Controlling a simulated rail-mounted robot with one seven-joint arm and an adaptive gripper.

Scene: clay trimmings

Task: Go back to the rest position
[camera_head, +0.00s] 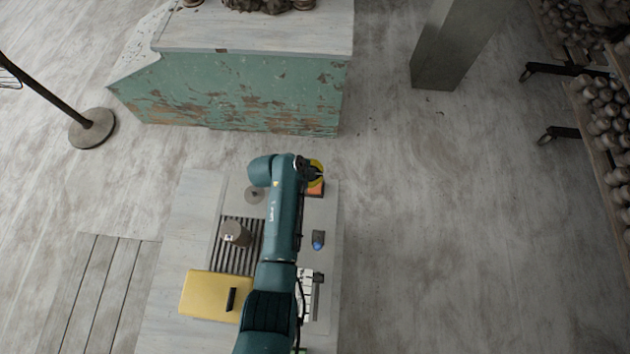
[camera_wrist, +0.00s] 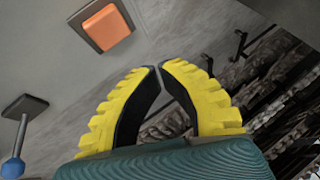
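My gripper (camera_head: 316,172) is above the far right part of the work table (camera_head: 185,215) in the head view, at the end of my teal arm. In the wrist view my gripper (camera_wrist: 157,67) shows two curved yellow fingers with dark inner faces. Their tips come together, with nothing held between them. An orange square block in a brown surround (camera_wrist: 107,28) lies apart from the fingers at the upper left.
A peeling green counter (camera_head: 235,95) stands beyond. Shelves of pots (camera_head: 605,120) stand right; floor between is clear.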

